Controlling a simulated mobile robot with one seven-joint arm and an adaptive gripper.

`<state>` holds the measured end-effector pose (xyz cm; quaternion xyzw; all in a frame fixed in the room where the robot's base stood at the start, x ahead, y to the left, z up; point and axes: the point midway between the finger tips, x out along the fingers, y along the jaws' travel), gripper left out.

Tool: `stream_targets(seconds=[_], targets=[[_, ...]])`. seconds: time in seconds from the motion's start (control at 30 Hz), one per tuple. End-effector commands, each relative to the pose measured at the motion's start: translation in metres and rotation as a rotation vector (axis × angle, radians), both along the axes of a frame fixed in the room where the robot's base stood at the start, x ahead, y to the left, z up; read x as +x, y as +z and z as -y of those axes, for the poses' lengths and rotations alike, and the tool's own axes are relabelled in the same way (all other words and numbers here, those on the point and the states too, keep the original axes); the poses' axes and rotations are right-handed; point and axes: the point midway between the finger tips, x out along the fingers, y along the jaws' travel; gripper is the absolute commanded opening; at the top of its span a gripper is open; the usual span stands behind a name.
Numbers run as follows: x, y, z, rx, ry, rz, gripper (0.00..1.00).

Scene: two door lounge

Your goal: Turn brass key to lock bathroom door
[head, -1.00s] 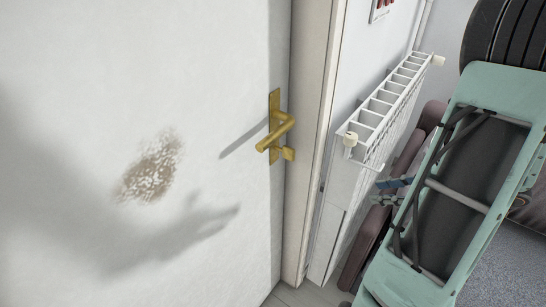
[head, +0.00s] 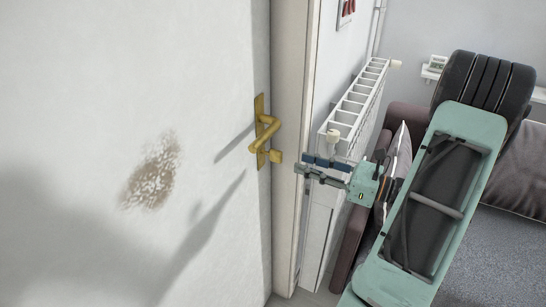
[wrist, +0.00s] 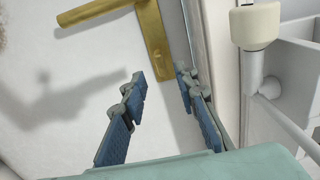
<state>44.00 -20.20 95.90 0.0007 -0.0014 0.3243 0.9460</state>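The white bathroom door (head: 110,80) fills the left of the head view and looks shut in its frame. Its brass handle plate and lever (head: 263,125) sit near the door's right edge. The brass key (head: 275,156) sticks out below the lever. My gripper (head: 301,167) is just right of the key, pointing left at it, empty and apart from it. In the wrist view my gripper (wrist: 160,82) is open, with blue-padded fingers spread. The brass plate and lever (wrist: 150,35) show above the fingertips there; I cannot make out the key.
A white radiator (head: 360,95) with a cream valve (head: 333,136) is on the wall right of the door frame (head: 294,90), close behind my gripper. A brown sofa with a cushion (head: 400,155) stands beyond.

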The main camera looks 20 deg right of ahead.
Motion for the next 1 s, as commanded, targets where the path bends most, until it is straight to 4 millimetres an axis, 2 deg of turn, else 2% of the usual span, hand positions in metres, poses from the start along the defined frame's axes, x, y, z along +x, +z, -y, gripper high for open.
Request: stream_targets(seconds=[0.3,0.5,0.9,1.0], targets=[[0.047,0.000,-0.039,-0.001,0.006,0.000,0.28],[0.067,0.000,-0.054,-0.002,0.003,-0.001,0.28],[0.073,0.000,-0.058,-0.002,0.002,-0.001,0.28],[0.073,0.000,-0.058,-0.002,0.002,-0.001,0.17]])
